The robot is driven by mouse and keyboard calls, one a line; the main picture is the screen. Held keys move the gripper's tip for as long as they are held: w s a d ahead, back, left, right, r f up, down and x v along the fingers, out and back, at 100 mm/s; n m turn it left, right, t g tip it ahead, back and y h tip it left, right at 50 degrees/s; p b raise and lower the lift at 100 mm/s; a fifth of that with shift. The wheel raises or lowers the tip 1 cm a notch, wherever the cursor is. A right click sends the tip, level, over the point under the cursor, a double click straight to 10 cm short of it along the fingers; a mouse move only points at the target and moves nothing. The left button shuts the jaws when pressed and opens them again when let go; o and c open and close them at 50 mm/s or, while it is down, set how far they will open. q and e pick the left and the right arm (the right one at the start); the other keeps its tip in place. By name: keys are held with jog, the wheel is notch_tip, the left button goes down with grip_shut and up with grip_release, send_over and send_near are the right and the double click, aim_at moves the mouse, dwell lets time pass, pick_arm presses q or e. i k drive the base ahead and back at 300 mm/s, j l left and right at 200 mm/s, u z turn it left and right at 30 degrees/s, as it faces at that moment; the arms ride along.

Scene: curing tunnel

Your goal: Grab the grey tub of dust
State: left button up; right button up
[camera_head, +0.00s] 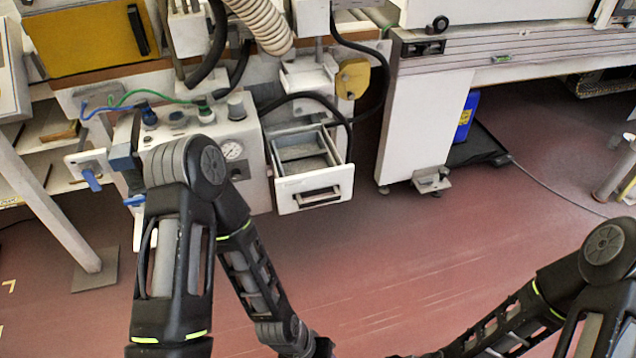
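A pale grey-white tub (314,191), shaped like a drawer, sticks out from the front of the machine cabinet. It has a dark handle on its front face, and its open top shows a grey, dusty-looking inside. My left arm comes in from the left, bends in front of the cabinet and runs down to the bottom edge, left of and below the tub. My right arm comes in at the lower right and reaches toward the bottom middle. Both grippers are out of the picture, and neither arm touches the tub.
The machine cabinet (258,185) has a gauge, knobs and hoses. A white machine leg (425,130) stands right of the tub. A blue container (466,117) sits on a black tray (478,150) behind it. The red floor before the tub is clear.

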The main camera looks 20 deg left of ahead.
aim_at(304, 163)
jog(key=i+l, duration=0.25)
jog(key=i, duration=0.15)
jog(key=i+l+z, duration=0.1)
jog(key=i+l, duration=0.2)
jog(key=i, duration=0.15)
jog(key=i+l, duration=0.25)
jog(key=i, duration=0.15)
jog(key=i+l, duration=0.2)
jog(key=i, duration=0.25)
jog(key=l+z, duration=0.05)
